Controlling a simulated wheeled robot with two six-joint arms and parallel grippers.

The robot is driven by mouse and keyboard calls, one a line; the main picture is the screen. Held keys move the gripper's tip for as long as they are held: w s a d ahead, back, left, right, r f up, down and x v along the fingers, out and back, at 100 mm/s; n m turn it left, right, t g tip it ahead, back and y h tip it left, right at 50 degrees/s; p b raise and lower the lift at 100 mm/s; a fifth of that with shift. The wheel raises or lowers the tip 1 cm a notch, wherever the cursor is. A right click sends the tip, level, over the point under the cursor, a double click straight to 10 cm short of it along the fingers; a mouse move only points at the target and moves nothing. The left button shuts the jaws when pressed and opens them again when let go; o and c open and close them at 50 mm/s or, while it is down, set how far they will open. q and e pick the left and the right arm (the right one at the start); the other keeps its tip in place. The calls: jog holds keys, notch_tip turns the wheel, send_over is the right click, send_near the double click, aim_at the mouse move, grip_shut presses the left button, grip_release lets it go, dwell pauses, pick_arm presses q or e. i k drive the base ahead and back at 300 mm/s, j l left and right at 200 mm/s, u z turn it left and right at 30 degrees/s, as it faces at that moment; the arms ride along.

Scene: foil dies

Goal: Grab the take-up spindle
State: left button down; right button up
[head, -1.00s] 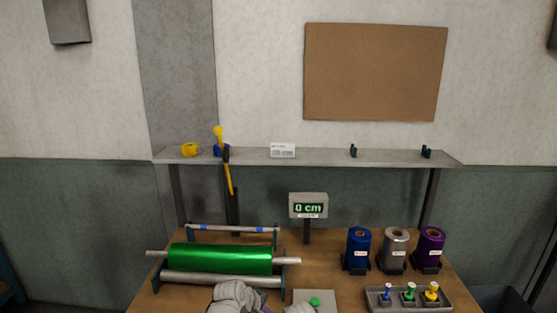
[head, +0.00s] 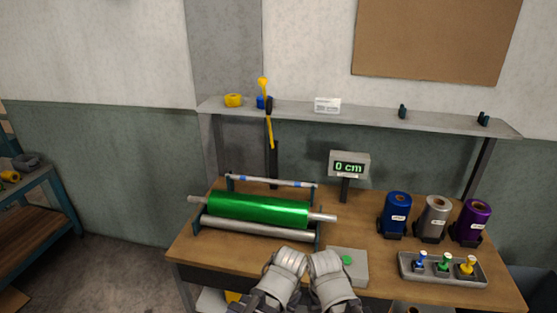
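A winding stand on the workbench (head: 215,258) carries a large green foil roll (head: 258,211) on a silver shaft. A plain silver roller (head: 258,229) lies in front of it, and a thin pale bar with blue bands (head: 272,182) spans the back. No part is labelled as the take-up spindle, so I cannot tell which it is. My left arm end (head: 284,272) and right arm end (head: 331,275) are side by side at the bottom middle, near the bench's front edge, apart from the stand. Their fingers cannot be made out.
A display reading 0 cm (head: 349,168) stands behind a grey box with a green button (head: 347,260). Blue (head: 397,210), silver (head: 434,217) and purple (head: 471,219) rolls and a tray of stamps (head: 414,277) fill the right. A side table (head: 38,198) stands at far left.

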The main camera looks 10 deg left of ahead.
aim_at(241, 178)
jog(key=i+l+u, duration=0.1)
jog(key=i+u, duration=0.25)
jog(key=i+j, duration=0.1)
jog(key=j, duration=1)
jog(key=i+j, duration=0.15)
jog(key=j, duration=0.35)
jog(key=z, duration=1.35)
jog(key=i+z, duration=0.2)
jog(key=i, duration=0.25)
